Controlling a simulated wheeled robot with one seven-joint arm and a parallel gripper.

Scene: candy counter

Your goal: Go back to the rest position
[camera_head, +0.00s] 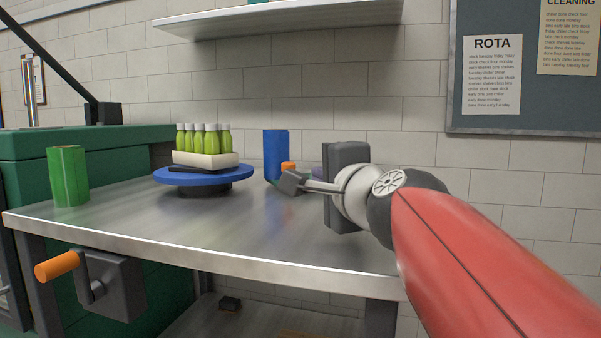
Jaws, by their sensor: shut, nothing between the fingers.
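My gripper (293,182) reaches left from my red arm over the right part of the metal counter (240,240). Its fingers are shut and hold nothing. A small orange thing (288,167) shows just behind the fingertips, apart from or touching them, I cannot tell. A blue upright container (276,152) stands behind it on the counter. The grey gripper body hides most of a purplish thing behind it.
A blue round stand (196,177) bears a cream holder (205,159) with several green bottles (212,140). A green cup (68,176) stands at the left. A crank with an orange handle (56,266) juts from the front edge. A white shelf (290,19) hangs above. The front middle counter is clear.

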